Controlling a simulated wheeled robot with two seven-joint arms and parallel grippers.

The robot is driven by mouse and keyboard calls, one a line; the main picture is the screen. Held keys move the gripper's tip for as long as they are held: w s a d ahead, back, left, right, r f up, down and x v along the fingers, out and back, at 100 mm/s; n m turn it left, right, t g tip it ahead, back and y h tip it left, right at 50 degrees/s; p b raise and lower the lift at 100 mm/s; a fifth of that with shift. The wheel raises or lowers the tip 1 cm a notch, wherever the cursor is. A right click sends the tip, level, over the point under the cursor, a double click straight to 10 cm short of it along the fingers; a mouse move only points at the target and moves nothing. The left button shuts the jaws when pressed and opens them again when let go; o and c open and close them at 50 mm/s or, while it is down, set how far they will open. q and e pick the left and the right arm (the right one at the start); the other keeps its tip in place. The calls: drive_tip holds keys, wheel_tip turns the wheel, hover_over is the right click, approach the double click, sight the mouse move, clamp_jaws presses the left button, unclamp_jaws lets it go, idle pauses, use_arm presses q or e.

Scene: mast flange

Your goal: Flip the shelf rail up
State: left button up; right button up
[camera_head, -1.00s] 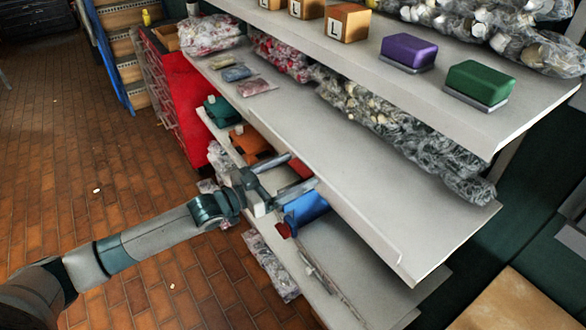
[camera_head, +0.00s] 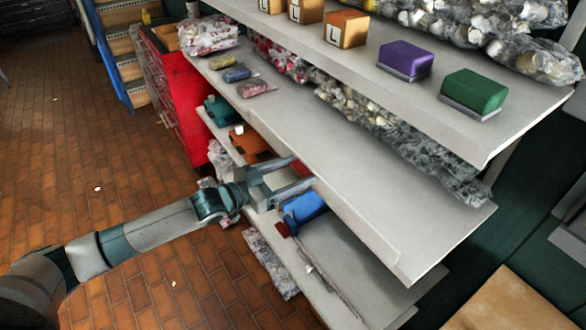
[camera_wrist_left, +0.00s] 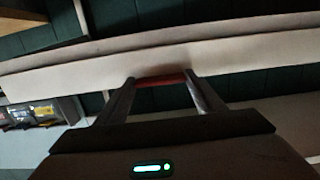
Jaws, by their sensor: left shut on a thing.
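My left gripper (camera_head: 304,171) reaches in from the left to the front of the shelf unit. Its two fingers are shut on a red piece (camera_head: 301,168) below the middle shelf's front edge. In the left wrist view the gripper (camera_wrist_left: 160,82) spans this red bar (camera_wrist_left: 160,80), one finger at each end. A long pale rail or shelf edge (camera_wrist_left: 60,76) runs across just beyond the fingertips. I cannot tell whether the red bar is fixed to it. In the head view the shelf edge hides what lies behind the fingertips. My right gripper is not in view.
A blue box (camera_head: 304,207) is close beneath the fingers on the lower shelf (camera_head: 345,255). An orange box (camera_head: 250,145) and a green one lie farther along. The middle shelf (camera_head: 330,150) is mostly bare. Brick floor (camera_head: 110,190) is open at left.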

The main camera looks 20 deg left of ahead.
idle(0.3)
use_arm(q)
drive_tip(key=o, duration=1.1)
drive_tip(key=shift+c, duration=0.2)
drive_tip(key=b+v, duration=0.6)
drive_tip(key=v, duration=1.1)
drive_tip(key=shift+s+a+r, duration=0.1)
drive_tip(key=shift+r, duration=0.05)
